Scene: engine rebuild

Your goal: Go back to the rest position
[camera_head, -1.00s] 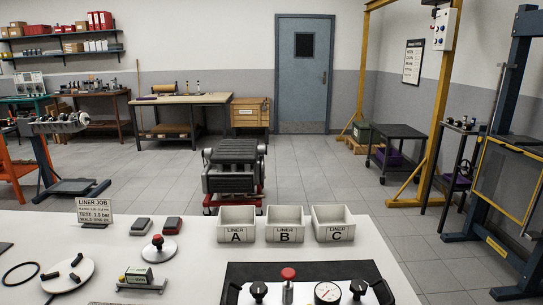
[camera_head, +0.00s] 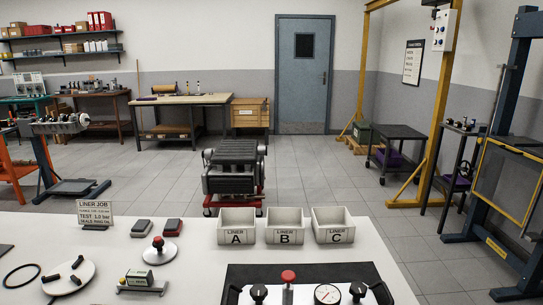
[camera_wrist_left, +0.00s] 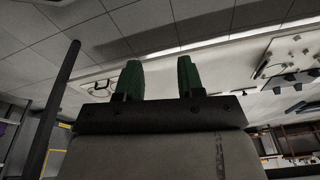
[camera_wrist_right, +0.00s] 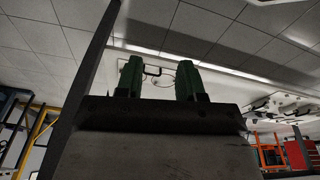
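My left gripper (camera_wrist_left: 157,80) shows in the left wrist view with its two green fingers apart and nothing between them. My right gripper (camera_wrist_right: 160,80) shows in the right wrist view, also with its fingers apart and empty. Neither gripper shows in the head view. The white workbench (camera_head: 190,275) lies in front of me. Bins A (camera_head: 236,237), B (camera_head: 284,236) and C (camera_head: 333,236) stand along its far edge.
A black panel with a gauge (camera_head: 327,293) and knobs sits at the bench front. A red-knobbed disc (camera_head: 158,251), a job sign (camera_head: 95,213) and small parts lie to the left. An engine block (camera_head: 230,180) stands beyond the bench. Floor around it is clear.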

